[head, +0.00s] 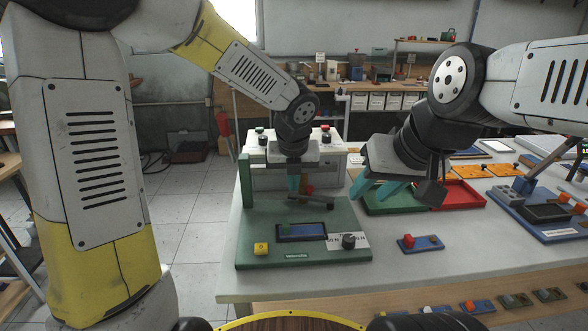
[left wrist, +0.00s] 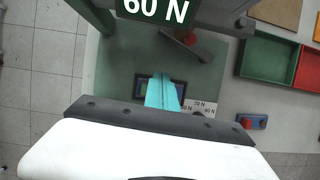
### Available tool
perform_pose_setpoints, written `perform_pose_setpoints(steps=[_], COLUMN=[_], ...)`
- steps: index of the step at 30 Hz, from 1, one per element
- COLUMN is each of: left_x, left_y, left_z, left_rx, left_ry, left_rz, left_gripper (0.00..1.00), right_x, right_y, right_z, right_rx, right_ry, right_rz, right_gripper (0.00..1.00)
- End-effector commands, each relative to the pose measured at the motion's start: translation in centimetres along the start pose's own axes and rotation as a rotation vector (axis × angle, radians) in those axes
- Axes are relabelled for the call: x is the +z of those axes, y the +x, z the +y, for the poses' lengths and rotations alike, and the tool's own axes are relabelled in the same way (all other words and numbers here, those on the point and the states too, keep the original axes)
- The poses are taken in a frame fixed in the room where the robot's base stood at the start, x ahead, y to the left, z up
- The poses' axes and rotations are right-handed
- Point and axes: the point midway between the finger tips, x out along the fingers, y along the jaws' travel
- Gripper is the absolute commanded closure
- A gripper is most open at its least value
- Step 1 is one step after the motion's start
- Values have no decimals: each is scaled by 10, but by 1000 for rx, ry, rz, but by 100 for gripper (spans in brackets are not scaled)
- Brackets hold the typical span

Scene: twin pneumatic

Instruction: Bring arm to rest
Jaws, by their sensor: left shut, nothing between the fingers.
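My left gripper (head: 294,186) hangs over the green test station (head: 257,222), its teal fingers pointing down. My right gripper (head: 377,187) is to the right, over the bench near the green tray. Its two teal fingers show apart, and nothing shows between them. The station has a yellow button (head: 261,249), a black knob (head: 348,240) and a dark lever bar (head: 312,198) partly hidden behind my left fingers.
A green tray (head: 397,207) and a red tray (head: 474,204) stand on the bench behind and beside my right gripper. A blue station (head: 540,222) is at far right.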

Motion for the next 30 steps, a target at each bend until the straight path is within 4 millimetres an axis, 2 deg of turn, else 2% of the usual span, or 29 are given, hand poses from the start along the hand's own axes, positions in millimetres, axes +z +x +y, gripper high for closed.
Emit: perform_pose_setpoints(steps=[2, 5, 12, 16, 21, 25, 30], left_x=[-2, -9, -50, -80, -114, -131, -139], left_y=[-13, -36, -101, -129, -154, -164, -168], left_z=[14, 41, 109, 133, 149, 153, 153], left_rx=[13, 29, -9, -82, -191, -239, -258], left_ry=[-131, -437, -1452, -2012, -2634, -2929, -3076], left_rz=[-10, -29, -62, -30, 96, 210, 282], left_gripper=[100, 100, 100, 100, 100, 100, 100], right_x=[0, 0, 0, 0, 0, 0, 0], right_y=[0, 0, 0, 0, 0, 0, 0], right_z=[0, 0, 0, 0, 0, 0, 0], right_rx=[0, 0, 0, 0, 0, 0, 0], right_ry=[0, 0, 0, 0, 0, 0, 0], right_rz=[0, 0, 0, 0, 0, 0, 0], right_gripper=[63, 63, 63, 63, 63, 63, 63])
